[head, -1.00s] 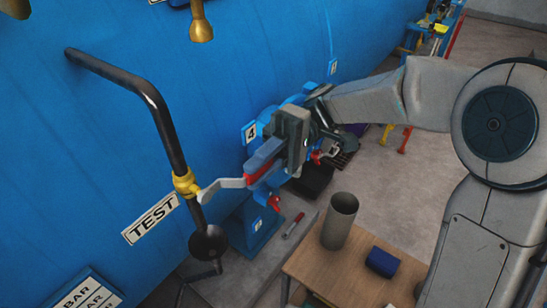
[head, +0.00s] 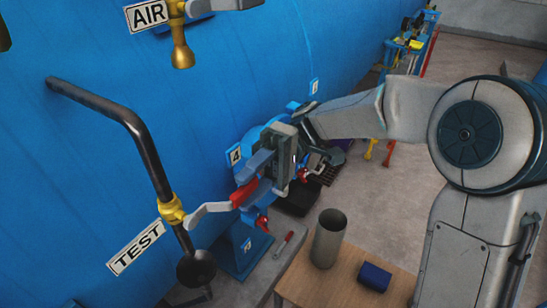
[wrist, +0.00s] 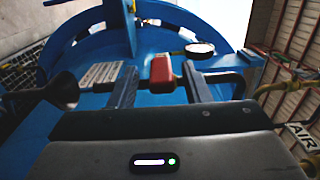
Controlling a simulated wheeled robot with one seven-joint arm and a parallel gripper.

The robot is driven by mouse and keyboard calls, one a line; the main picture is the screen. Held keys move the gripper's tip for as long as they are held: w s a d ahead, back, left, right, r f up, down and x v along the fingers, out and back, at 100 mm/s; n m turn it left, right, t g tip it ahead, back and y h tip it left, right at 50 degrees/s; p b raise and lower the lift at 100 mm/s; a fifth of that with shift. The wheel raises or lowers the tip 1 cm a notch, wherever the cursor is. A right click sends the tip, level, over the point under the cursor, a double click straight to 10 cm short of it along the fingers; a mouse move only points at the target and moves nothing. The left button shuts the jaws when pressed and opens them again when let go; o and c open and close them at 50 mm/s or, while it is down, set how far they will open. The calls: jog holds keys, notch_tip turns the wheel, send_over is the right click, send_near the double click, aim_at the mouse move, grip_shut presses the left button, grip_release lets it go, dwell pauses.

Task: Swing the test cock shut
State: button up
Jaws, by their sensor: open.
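The test cock (head: 172,209) is a brass valve on a black pipe beside the TEST label (head: 137,247). Its grey lever (head: 207,209) sticks out sideways to the right, across the pipe, and ends in a red grip (head: 243,193). My gripper (head: 258,168) is open at the grip end of the lever. In the wrist view the red grip (wrist: 162,71) shows between the two spread fingers of my gripper (wrist: 159,88), with gaps on both sides. I cannot tell how deep it sits between them.
A black funnel (head: 197,268) is below the cock. The blue vessel wall fills the left. A brass AIR valve (head: 180,45) hangs above. A wooden table (head: 335,285) with a grey cylinder (head: 328,238) and a blue object (head: 375,276) stands at lower right.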

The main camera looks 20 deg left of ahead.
jog(key=v, duration=1.2)
jog(key=shift+p, duration=0.35)
jog(key=s+d+f+m+t+h, duration=0.1)
jog(key=s+d+f+m+t, duration=0.4)
jog(key=f+m+t, duration=0.35)
jog(key=s+d+f+m+t+h, duration=0.1)
jog(key=d+m+t+h, duration=0.1)
jog(key=d+t, duration=0.4)
jog(key=s+d+m+t+h+b, duration=0.1)
jog(key=d+m+t, duration=0.3)
jog(key=d, duration=1.1)
jog(key=s+t, duration=0.1)
jog(key=t, duration=0.2)
jog(key=shift+s+d+f+h+b, duration=0.3)
jog(key=shift+s+f+h, duration=0.05)
jog(key=shift+f+h, duration=0.05)
jog(key=shift+m, duration=0.25)
